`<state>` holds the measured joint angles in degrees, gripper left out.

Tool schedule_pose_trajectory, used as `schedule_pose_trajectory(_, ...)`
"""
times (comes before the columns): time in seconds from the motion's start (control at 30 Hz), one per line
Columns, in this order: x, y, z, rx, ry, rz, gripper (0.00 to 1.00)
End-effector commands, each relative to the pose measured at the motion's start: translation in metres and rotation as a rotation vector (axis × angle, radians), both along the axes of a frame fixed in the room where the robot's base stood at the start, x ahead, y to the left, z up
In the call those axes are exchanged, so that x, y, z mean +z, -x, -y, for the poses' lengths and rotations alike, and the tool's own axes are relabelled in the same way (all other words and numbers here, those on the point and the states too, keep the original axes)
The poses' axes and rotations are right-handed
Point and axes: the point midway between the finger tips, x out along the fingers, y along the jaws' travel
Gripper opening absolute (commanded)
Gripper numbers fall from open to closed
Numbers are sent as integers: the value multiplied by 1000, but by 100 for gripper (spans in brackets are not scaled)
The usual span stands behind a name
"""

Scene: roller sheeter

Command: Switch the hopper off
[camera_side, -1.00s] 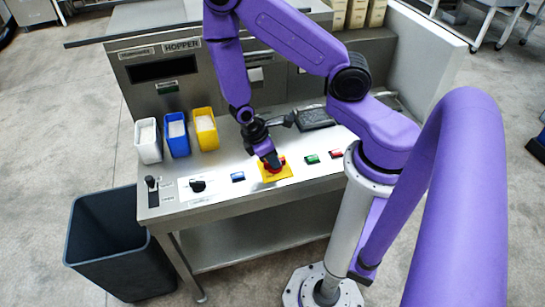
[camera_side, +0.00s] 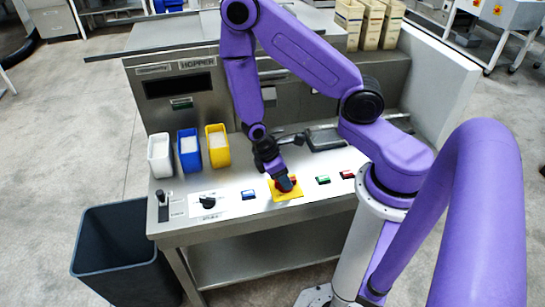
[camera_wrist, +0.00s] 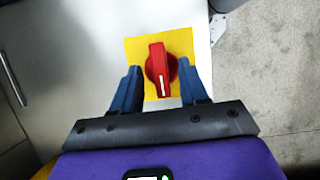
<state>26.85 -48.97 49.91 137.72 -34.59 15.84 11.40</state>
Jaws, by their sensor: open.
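A red rotary switch (camera_wrist: 161,70) sits on a yellow plate (camera_wrist: 183,42) in the wrist view. Its handle lies nearly along the picture's vertical, with a white mark on the end towards my gripper. The yellow plate also shows in the side view (camera_side: 288,195) on the front of the steel control panel (camera_side: 235,215). My gripper (camera_wrist: 161,68) is open, with one blue finger on each side of the red handle and gaps visible. In the side view my gripper (camera_side: 284,182) is right at the switch and partly hides it. A HOPPER label (camera_side: 197,63) is on the upright panel behind.
A blue button (camera_side: 248,195) and a black knob (camera_side: 208,202) are left of the switch; green (camera_side: 323,180) and red (camera_side: 347,174) buttons are right. White (camera_side: 160,155), blue (camera_side: 190,150) and yellow (camera_side: 217,146) bins stand behind. A dark waste bin (camera_side: 118,250) stands at left.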

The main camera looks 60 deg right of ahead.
Motion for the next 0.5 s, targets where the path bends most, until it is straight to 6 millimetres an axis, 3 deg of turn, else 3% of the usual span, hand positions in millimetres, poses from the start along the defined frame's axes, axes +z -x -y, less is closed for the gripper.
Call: schedule_pose_trajectory(0.5,60,-18,-18,0,0,7,44)
